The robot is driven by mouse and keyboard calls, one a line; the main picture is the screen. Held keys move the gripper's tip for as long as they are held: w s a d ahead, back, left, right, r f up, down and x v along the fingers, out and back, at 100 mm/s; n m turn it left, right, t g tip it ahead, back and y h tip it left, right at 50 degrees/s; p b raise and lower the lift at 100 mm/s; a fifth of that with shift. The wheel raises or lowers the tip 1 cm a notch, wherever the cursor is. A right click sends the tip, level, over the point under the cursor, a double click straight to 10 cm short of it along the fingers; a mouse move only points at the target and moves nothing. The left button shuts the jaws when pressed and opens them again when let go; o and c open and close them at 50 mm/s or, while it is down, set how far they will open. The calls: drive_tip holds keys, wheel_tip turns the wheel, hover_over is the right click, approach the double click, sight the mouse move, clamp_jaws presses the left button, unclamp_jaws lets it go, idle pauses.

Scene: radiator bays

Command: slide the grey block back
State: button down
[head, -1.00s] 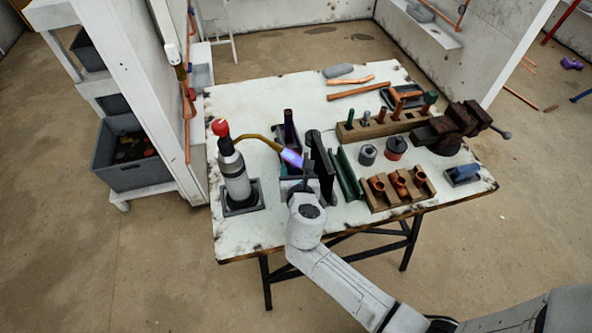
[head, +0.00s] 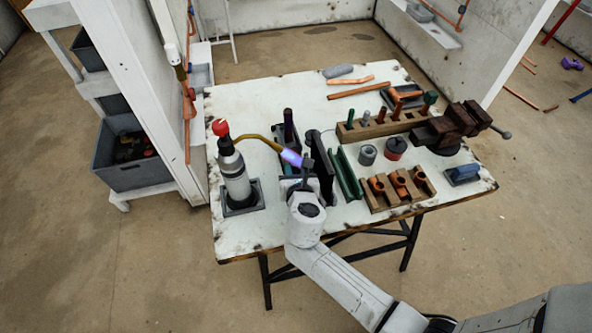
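My gripper (head: 307,172) is low over the front middle of the table, seen from behind and above. My own wrist hides most of its fingers, so I cannot tell whether they are open or touching anything. A light grey block-like shape (head: 287,187) shows just left of my gripper, partly hidden by it. I cannot tell for sure that it is the grey block. Another grey, rounded piece (head: 337,71) lies at the table's far edge, well away from my gripper.
A torch bottle with a red top (head: 232,170) stands left, its brass tube reaching towards my gripper. A dark upright plate (head: 322,165) and green rail (head: 347,174) stand close right. A wooden fitting holder (head: 402,190) and vice (head: 456,127) are farther right. The back-left tabletop is clear.

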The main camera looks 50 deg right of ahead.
sight(292, 158)
drive_tip(key=shift+w+d+r, duration=0.1)
drive_tip(key=shift+w+d, duration=0.45)
drive_tip(key=shift+w, duration=0.4)
drive_tip(key=shift+w+d, duration=0.55)
drive_tip(key=shift+w, duration=0.35)
drive_tip(key=c, duration=0.8)
unclamp_jaws()
drive_tip(key=shift+d, duration=0.15)
drive_tip(key=v, duration=1)
drive_tip(key=shift+s+a, duration=0.2)
drive_tip(key=shift+a, duration=0.1)
